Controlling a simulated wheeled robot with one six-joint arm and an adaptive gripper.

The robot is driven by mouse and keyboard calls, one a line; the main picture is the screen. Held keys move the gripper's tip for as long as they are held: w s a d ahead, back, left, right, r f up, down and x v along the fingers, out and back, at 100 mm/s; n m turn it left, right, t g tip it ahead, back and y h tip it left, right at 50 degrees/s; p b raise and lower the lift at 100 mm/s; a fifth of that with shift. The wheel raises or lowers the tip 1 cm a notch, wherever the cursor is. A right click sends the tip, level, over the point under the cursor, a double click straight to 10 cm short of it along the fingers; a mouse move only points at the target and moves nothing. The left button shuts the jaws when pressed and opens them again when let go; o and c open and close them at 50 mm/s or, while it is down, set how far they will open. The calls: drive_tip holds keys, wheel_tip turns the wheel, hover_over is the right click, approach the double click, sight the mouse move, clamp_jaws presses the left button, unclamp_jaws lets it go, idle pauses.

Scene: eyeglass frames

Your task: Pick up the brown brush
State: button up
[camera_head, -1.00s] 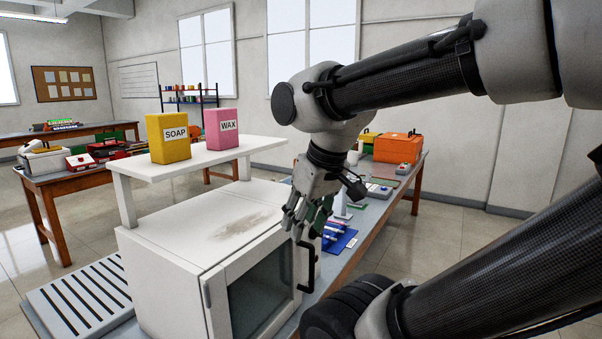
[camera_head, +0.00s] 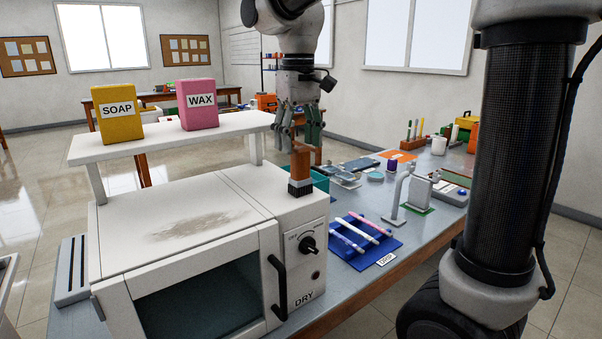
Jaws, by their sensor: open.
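The brown brush (camera_head: 300,164) stands upright on the right part of the white oven's top (camera_head: 215,207), dark bristles down and brown handle up. My gripper (camera_head: 299,138) points down above the brush, with its fingers apart and nothing held between them. The fingertips are near the top of the handle. I cannot tell from this view whether they are around it or behind it.
A white shelf (camera_head: 170,137) with a yellow SOAP box (camera_head: 117,111) and a pink WAX box (camera_head: 198,104) stands left of my gripper. The oven has a black handle (camera_head: 277,288) and a knob (camera_head: 307,243). A blue mat (camera_head: 350,250) with several pens lies to the right.

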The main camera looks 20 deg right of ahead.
sight(300, 171)
drive_tip(key=f, duration=0.5)
drive_tip(key=shift+s+d, duration=0.15)
drive_tip(key=shift+s, duration=0.1)
drive_tip(key=c, duration=1.1)
